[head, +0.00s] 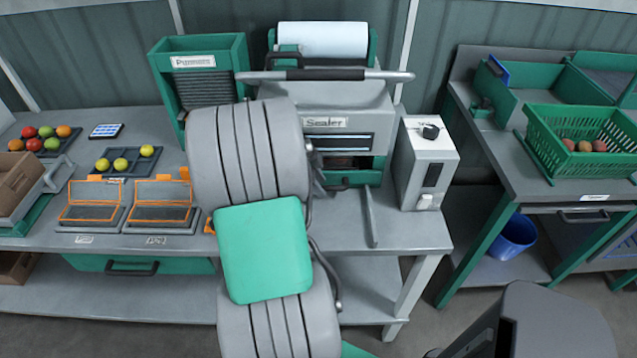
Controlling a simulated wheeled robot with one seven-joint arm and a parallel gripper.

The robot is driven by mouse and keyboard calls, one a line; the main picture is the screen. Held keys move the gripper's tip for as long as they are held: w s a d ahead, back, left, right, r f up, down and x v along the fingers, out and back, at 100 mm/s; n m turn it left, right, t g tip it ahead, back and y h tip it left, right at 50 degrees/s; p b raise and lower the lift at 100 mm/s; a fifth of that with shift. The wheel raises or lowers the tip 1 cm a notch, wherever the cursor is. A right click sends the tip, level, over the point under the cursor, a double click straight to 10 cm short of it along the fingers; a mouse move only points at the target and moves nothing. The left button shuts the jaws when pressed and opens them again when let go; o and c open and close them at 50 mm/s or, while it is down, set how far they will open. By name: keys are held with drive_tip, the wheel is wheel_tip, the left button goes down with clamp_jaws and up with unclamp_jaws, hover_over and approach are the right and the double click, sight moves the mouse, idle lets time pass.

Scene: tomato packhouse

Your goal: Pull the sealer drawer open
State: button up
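The sealer (370,105) is a grey and green machine on the bench, with a label, a long bar handle across its top and a white film roll (322,38) behind. Low on its front is a green drawer front (367,177) with a small black handle (345,183). The drawer looks closed, but its left part is hidden behind my grey, ribbed arm with its green cover.
Orange-framed trays (92,202) lie left of my arm. A green drawer (85,263) is under the bench. The right bench holds a green crate (570,161).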

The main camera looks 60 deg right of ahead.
clamp_jaws()
idle(1.1)
